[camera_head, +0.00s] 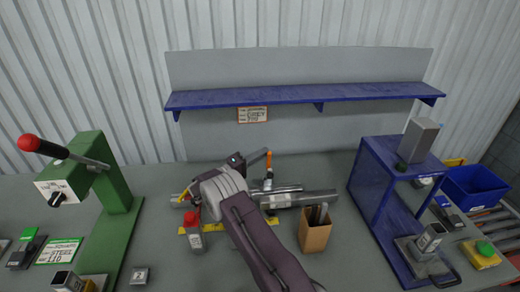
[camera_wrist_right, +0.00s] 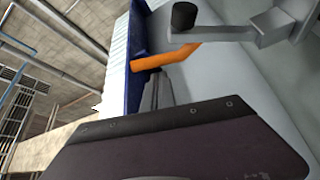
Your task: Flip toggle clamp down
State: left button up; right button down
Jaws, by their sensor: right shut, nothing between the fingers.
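The toggle clamp's orange handle (camera_head: 268,160) stands near upright beside a steel tube lying along the middle of the bench. In the right wrist view, the orange handle (camera_wrist_right: 168,58) lies near a grey clamp bar (camera_wrist_right: 215,37) with a black tip (camera_wrist_right: 183,16). My right gripper (camera_head: 237,161) reaches over the tube from the lower right and is just left of the clamp. It is shut and empty. Its dark body (camera_wrist_right: 185,140) fills the lower wrist view, and contact with the handle cannot be told. The clamp's base is partly hidden. My left gripper is not in view.
A brown box (camera_head: 314,236) with short rods stands right of my arm. A green press (camera_head: 112,190) with a red-knobbed lever is at left, a blue stand (camera_head: 385,190) at right. A blue shelf (camera_head: 300,95) spans the back. A red-capped block (camera_head: 193,234) stands left of my arm.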

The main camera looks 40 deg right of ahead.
pick_arm(q)
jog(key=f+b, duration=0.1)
jog(key=b, duration=0.1)
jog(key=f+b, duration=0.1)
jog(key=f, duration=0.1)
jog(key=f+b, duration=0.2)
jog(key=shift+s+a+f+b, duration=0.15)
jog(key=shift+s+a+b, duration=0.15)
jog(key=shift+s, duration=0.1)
pick_arm(e)
jog(key=s+m, duration=0.1)
jog(key=s+a+m+g+h, duration=0.1)
jog(key=m, duration=0.1)
jog(key=shift+s+a+f, duration=0.1)
jog(key=shift+s+f, duration=0.1)
pick_arm(q)
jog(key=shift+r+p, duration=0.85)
jog(key=shift+p, duration=0.05)
pick_arm(e)
jog(key=s+d+r, duration=0.3)
jog(key=s+r, duration=0.8)
jog(key=shift+d, duration=0.4)
